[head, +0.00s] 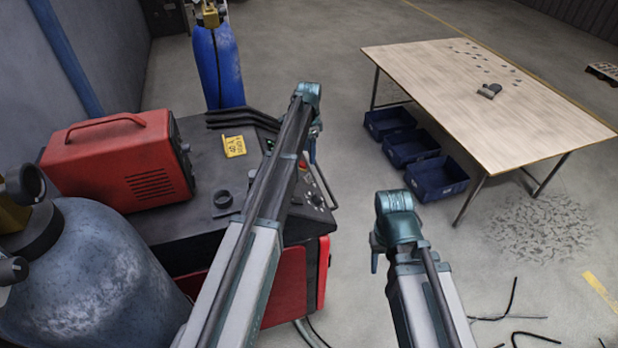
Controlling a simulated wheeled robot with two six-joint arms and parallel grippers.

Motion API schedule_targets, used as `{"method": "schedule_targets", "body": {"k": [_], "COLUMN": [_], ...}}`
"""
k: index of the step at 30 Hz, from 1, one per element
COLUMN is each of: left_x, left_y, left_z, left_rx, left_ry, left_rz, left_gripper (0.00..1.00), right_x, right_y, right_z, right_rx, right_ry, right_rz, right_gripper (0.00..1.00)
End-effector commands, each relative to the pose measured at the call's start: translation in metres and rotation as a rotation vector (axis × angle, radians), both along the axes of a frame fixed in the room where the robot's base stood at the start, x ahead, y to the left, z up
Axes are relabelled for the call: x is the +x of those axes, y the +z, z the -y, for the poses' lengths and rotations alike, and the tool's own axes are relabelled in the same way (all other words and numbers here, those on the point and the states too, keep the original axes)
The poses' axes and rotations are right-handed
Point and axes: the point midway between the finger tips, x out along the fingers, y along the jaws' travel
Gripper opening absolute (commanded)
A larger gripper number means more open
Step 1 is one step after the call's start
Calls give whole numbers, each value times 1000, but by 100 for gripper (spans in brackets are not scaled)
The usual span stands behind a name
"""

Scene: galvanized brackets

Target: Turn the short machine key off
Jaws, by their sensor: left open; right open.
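A dark-topped machine with red sides (290,287) stands at the left centre. Its control panel (312,190) faces right and carries small knobs and a red button (302,165). I cannot pick out the short key for certain; my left arm crosses in front of part of the panel. My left gripper (316,128) is at the far end of that arm, beyond the panel, mostly hidden by the wrist. It is open, with nothing seen in it. My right gripper (375,262) hangs to the right of the machine, apart from it, open with nothing seen in it.
Gas cylinders stand at left (90,275) and behind (218,65). Blue bins (437,180) and a wooden table (480,95) are right. Cables lie front right.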

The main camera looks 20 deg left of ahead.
Motion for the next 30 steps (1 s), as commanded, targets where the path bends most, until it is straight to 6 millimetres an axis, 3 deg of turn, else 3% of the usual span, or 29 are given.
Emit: {"method": "schedule_targets", "body": {"k": [1,18,24,30], "left_x": [0,0,0,0], "left_y": [-14,-94,-111,-113], "left_z": [0,0,0,0], "left_rx": [0,0,0,0], "left_ry": [0,0,1,1], "left_rz": [0,0,0,0], "left_gripper": [75,75,75,75], "right_x": [0,0,0,0], "right_y": [-14,-94,-111,-113], "right_z": [0,0,0,0], "right_rx": [0,-2,-2,-2], "right_ry": [0,15,14,14], "right_rz": [0,-1,-1,-1], "right_gripper": [50,50,50,50]}}
